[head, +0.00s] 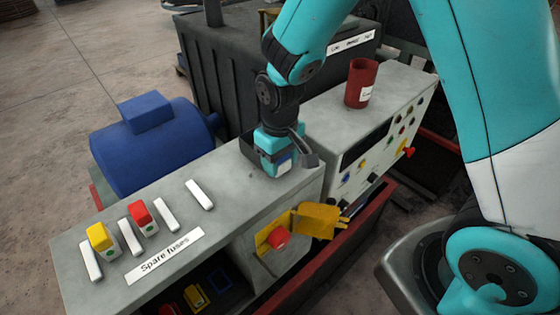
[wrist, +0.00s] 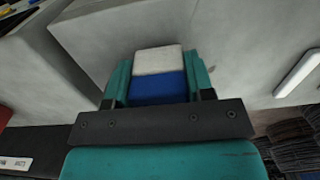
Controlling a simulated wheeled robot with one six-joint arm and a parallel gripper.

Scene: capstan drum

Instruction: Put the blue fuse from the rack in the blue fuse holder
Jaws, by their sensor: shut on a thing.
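The blue fuse, a blue block with a white end, is between the teal fingers of my gripper (head: 280,165). It shows clearly in the wrist view as the blue fuse (wrist: 158,88). My gripper is shut on it, above the right end of the grey cabinet top. The spare-fuse rack (head: 168,255) has white rails on the cabinet top; a yellow fuse (head: 101,237) and a red fuse (head: 141,213) stand there. The blue fuse holder (head: 219,281) shows dimly as a blue frame inside the cabinet's dark front opening, below and left of my gripper.
A yellow holder (head: 195,297) sits beside the blue one. A yellow flap (head: 318,220) and a red knob (head: 279,238) stick out from the cabinet front. A red cup (head: 361,83) stands on the control box to the right. A blue motor (head: 152,140) lies behind.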

